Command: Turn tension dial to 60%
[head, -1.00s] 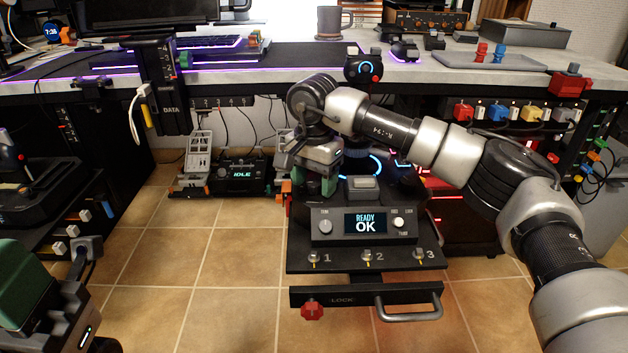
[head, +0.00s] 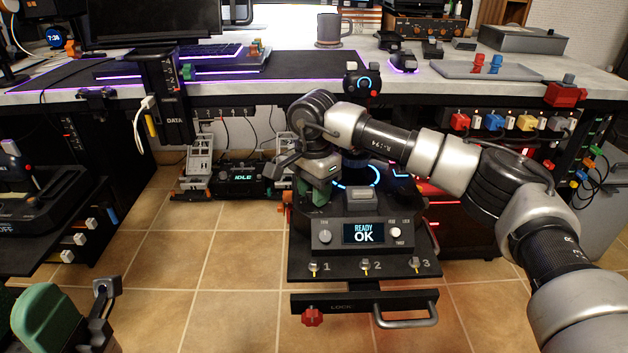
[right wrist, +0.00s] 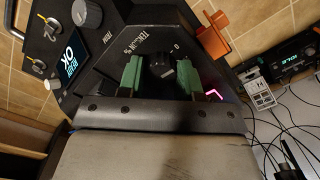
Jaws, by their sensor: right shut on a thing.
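The tension dial (right wrist: 161,69) is a dark knob on the angled black face of the console, with a "TENSION %" label and a 0 beside it in the right wrist view. My right gripper (right wrist: 159,76) has its green fingers on both sides of the knob and is shut on it. In the head view my right gripper (head: 320,192) is at the left side of the console (head: 300,262), and the dial is hidden there. The dial's pointer and exact setting are unclear. My left gripper (head: 85,312) is partly in view at the bottom left; its opening is unclear.
The console's screen (head: 363,233) reads "READY OK". Small knobs flank it, and three numbered switches (head: 365,266) sit below. A lock bar with a red knob (head: 312,316) and handle (head: 407,314) is at the front.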

